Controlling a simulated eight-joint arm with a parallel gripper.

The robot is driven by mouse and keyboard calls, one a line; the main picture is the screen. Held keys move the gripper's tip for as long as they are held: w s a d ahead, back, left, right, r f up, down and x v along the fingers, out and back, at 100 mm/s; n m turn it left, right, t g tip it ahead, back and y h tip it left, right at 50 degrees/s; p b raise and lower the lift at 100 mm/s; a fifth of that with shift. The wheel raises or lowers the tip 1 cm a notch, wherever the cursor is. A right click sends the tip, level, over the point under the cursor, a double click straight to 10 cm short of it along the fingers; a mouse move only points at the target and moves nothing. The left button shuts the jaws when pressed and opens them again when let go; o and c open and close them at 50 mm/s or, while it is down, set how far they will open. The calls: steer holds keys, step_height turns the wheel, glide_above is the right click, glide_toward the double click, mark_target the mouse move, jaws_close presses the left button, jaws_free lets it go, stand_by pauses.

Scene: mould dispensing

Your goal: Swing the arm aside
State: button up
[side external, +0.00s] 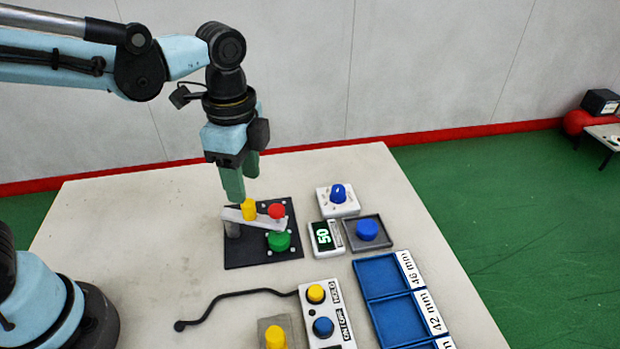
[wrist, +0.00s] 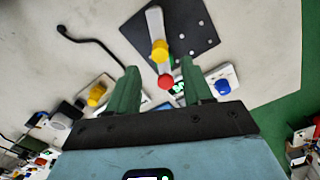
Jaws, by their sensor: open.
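A pale grey swing arm (side external: 262,218) lies across a black plate (side external: 240,256) on the table. It carries a yellow knob (side external: 249,208) and has a red knob (side external: 276,211) near its free end. A green round piece (side external: 279,240) sits on the plate beside that end, partly hidden in the wrist view. My gripper (side external: 243,186) is open and empty, pointing down just above the yellow knob. In the wrist view, the yellow knob (wrist: 159,50) and red knob (wrist: 165,82) appear between my green fingers (wrist: 160,66); contact does not show.
Right of the plate stand a white box with a blue knob (side external: 338,193), a display reading 50 (side external: 323,236) and a blue disc on a grey base (side external: 367,229). A blue tray (side external: 388,303) and a button box (side external: 331,323) are in front.

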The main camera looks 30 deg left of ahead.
mark_target(248, 202)
steer(key=shift+f, duration=3.1)
jaws_close()
